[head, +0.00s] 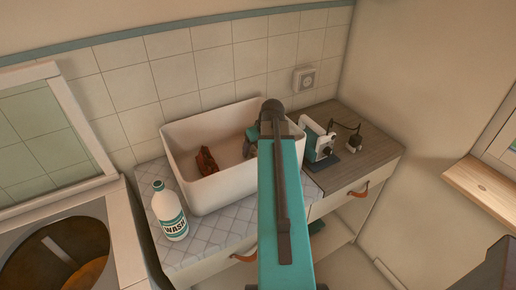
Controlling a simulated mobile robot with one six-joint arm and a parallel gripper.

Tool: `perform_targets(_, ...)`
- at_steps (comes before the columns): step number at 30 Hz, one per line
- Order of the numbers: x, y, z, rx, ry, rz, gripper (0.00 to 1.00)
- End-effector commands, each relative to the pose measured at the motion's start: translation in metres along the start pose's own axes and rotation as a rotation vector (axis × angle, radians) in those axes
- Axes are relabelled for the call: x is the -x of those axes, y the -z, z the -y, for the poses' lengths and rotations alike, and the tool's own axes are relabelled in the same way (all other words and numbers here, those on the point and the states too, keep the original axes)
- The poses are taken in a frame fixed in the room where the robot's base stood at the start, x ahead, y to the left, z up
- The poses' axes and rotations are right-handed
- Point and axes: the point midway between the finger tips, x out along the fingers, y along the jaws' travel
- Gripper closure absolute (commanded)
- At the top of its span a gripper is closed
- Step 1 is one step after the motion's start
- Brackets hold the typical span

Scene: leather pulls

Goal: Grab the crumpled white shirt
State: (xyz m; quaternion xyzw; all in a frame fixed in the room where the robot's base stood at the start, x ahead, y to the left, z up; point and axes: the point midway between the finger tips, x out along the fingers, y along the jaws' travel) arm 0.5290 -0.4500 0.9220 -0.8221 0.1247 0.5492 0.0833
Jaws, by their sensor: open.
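I see no crumpled white shirt that I can make out; my arm hides part of the view. My gripper (249,150) shows only in part, left of my teal arm, over the right part of the white basin (222,190). Its jaws are small and dark here, and I see nothing held in them. A crumpled reddish-brown cloth (207,162) lies in the basin, left of my gripper and apart from it. The right end of the basin's inside is hidden behind my arm.
A white wash bottle (169,212) stands on the tiled counter at the basin's front left. A small white-and-dark appliance (319,143) stands on the wooden top at right. A round-opening tub (60,255) is at lower left. A wall socket (304,80) is behind.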

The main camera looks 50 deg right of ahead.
Motion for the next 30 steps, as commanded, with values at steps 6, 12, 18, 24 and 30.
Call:
perform_targets(6, 0.0001, -0.0001, 0.0, 0.0, 0.0, 0.0, 0.24)
perform_targets(12, 0.0002, -0.0001, 0.0, 0.0, 0.0, 0.0, 0.26)
perform_targets(18, 0.0002, -0.0001, -0.0001, 0.0, 0.0, 0.0, 0.6)
perform_targets(24, 0.0004, 0.0001, -0.0002, 0.0, 0.0, -0.001, 0.73)
perform_targets(30, 0.0012, 0.0005, -0.0004, 0.0, 0.0, -0.001, 0.73)
